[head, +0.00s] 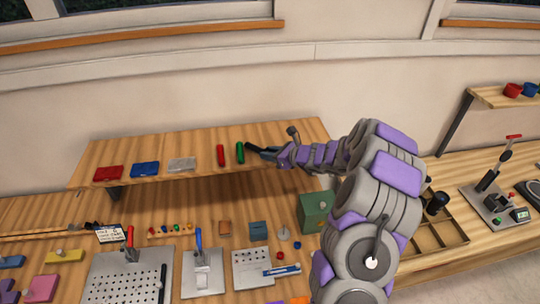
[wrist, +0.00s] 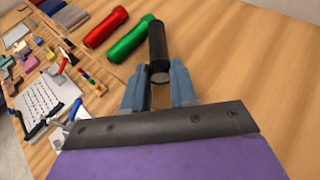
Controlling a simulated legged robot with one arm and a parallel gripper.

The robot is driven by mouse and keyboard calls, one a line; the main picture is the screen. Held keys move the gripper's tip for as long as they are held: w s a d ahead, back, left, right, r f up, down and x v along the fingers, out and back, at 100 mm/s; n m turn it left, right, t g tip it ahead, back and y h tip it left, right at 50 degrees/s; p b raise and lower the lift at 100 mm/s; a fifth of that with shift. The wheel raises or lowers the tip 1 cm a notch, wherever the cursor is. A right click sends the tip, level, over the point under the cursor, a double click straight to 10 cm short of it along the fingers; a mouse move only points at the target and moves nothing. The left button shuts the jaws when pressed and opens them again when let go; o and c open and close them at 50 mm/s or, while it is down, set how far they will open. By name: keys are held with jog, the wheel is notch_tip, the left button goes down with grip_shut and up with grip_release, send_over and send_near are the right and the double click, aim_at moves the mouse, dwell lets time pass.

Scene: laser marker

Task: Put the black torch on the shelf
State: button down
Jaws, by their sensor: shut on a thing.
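The black torch (wrist: 157,42) is between the blue-grey fingertips of my gripper (wrist: 158,78) in the wrist view, and the gripper is shut on it. In the head view the black torch (head: 252,147) shows as a small dark shape at the tip of my gripper (head: 268,152), over the right part of the wooden shelf (head: 200,142). The green torch (head: 240,153) lies just left of it, and the red torch (head: 221,156) lies left of the green one. I cannot tell whether the black torch touches the shelf.
Red, blue and grey cases (head: 145,169) lie on the shelf's left part. The workbench below holds metal plates, clamps, small blocks and a green box (head: 313,212). My arm covers part of the bench at right. Bare shelf surface lies behind the torches.

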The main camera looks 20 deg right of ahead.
jog(key=shift+f, duration=0.55)
jog(key=shift+d, duration=0.45)
jog(key=c, duration=1.2)
grip_release()
jog(key=shift+d, duration=0.1)
jog(key=o, duration=0.3)
jog(key=shift+a, duration=0.25)
jog(key=shift+a+r, duration=0.1)
jog(key=v, duration=1.2)
jog(key=shift+d, duration=0.2)
